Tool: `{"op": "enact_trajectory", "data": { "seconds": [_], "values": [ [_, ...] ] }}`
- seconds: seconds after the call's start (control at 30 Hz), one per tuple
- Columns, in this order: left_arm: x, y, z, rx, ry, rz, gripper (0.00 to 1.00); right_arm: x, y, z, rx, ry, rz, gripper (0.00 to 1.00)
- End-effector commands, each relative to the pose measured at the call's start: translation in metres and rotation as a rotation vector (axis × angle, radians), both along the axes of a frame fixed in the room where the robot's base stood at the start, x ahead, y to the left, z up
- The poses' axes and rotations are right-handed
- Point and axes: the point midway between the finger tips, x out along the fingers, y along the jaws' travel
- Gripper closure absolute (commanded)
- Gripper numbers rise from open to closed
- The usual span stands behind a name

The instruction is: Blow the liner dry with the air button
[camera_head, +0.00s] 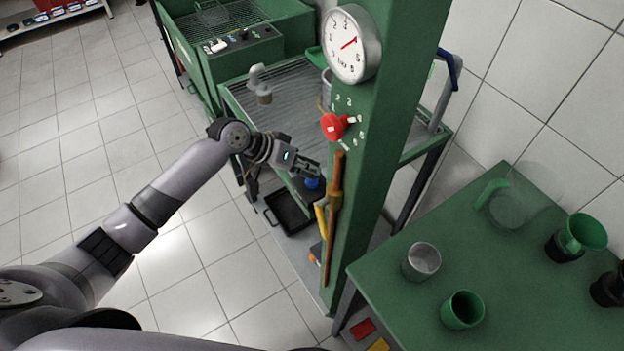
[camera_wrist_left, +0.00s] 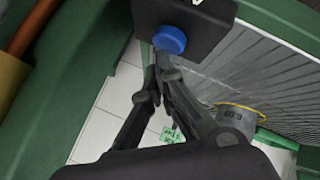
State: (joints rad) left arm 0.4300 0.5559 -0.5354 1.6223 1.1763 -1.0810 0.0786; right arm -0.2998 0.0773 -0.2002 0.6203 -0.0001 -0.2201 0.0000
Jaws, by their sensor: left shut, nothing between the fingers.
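The air button is a round blue knob (camera_wrist_left: 170,40) on a black box (camera_wrist_left: 205,35) in the left wrist view; it also shows partly in the head view (camera_head: 312,183). My left gripper (camera_head: 316,170) is shut and empty beside it. In the left wrist view its fingertips (camera_wrist_left: 157,68) are just below the knob; I cannot tell whether they touch it. A grey metal cylinder marked with digits (camera_wrist_left: 236,118), likely the liner, stands on the slatted tray (camera_wrist_left: 275,85). In the head view it is partly hidden behind the green column (camera_head: 385,140). My right gripper is not in view.
A green table (camera_head: 480,240) with several cups stands at right. A black tray (camera_head: 288,212) lies low. Open tiled floor is at left.

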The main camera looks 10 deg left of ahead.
Motion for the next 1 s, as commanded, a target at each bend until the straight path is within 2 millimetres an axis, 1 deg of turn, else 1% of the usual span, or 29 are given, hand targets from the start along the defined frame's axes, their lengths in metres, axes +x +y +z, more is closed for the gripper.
{"op": "enact_trajectory", "data": {
  "seconds": [0.4, 1.0],
  "values": [
    [0.0001, -0.0001, -0.0013, 0.0, 0.0, 0.0, 1.0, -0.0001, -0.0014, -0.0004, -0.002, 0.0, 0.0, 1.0],
    [-0.0002, -0.0001, -0.0089, 0.0, 0.001, -0.001, 1.0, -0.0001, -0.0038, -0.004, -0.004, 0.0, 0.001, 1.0]
  ]
}}
